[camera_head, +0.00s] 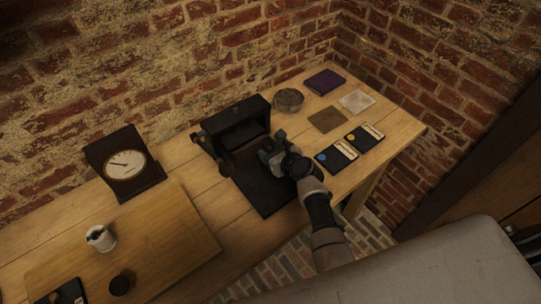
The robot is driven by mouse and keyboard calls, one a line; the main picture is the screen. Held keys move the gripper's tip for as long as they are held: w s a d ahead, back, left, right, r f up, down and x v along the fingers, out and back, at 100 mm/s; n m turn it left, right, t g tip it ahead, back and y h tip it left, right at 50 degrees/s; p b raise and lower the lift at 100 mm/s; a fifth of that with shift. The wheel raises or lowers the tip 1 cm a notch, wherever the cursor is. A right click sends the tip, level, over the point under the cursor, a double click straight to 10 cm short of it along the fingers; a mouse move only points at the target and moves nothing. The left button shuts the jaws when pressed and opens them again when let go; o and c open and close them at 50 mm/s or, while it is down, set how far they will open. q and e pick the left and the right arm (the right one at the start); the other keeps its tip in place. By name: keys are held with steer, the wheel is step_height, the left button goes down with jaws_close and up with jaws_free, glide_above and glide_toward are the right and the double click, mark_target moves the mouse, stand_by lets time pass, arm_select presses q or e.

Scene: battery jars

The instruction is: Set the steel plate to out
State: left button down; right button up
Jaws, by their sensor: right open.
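My right gripper (271,147) reaches in from the lower right and is open, at the front right of a dark box-like frame (238,124) on the wooden table. I cannot tell whether it touches the frame. A black mat (262,194) lies in front of the frame, partly under my gripper and wrist. I cannot make out a steel plate for certain; the frame's inside is dark and partly hidden. A white jar (101,238) with a dark top stands on a wooden board (165,240) at the left. My left gripper is not in view.
A dial meter (127,164) stands left of the frame. A bowl (289,101), a purple book-like block (325,81), a brown square (327,119), a pale square (357,102) and two dark trays (336,156) (363,139) lie to the right. A brick wall bounds the table.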

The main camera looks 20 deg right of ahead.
steer(key=shift+w+a, duration=0.1)
steer(key=shift+w, duration=0.15)
jaws_close()
steer(key=shift+f, duration=0.1)
